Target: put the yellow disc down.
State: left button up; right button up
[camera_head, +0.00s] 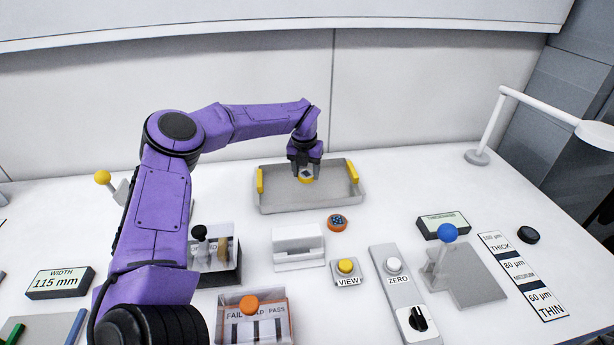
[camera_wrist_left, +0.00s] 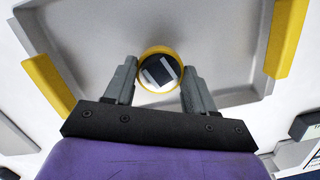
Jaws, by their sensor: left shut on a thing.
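The yellow disc (camera_head: 306,179) is between the fingers of my left gripper (camera_head: 305,172), over the grey tray with yellow handles (camera_head: 282,204). In the left wrist view the disc (camera_wrist_left: 161,73) shows a yellow rim and a dark top with pale marks. The fingers of my left gripper (camera_wrist_left: 160,85) are shut on its two sides. The tray (camera_wrist_left: 225,45) lies behind the disc there. I cannot tell whether the disc touches the tray floor. My right gripper does not show.
An orange disc with a blue top (camera_head: 337,222) lies in front of the tray. A white block (camera_head: 298,247), a yellow VIEW button (camera_head: 345,267) and a ZERO panel (camera_head: 394,265) stand nearer. A white lamp (camera_head: 477,157) stands at the right.

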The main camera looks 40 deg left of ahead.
aim_at(307, 174)
pick_arm(q)
jog(key=f, duration=0.3)
jog(key=shift+w+f+p, duration=0.2)
jog(key=shift+f+p, duration=0.1)
jog(key=shift+p, duration=0.05)
jog(key=shift+f+b, duration=0.25)
jog(key=shift+b, duration=0.05)
jog(key=o, duration=1.1)
jog(key=shift+r, duration=0.1)
jog(key=shift+r+p, duration=0.3)
jog(key=r, duration=0.3)
jog(key=s+r+b, duration=0.1)
jog(key=r, duration=0.3)
jog(key=r+b, duration=0.1)
jog(key=r, duration=0.3)
jog(key=shift+s+d+r, duration=0.25)
jog(key=shift+s+d, duration=0.05)
jog(key=shift+d, duration=0.1)
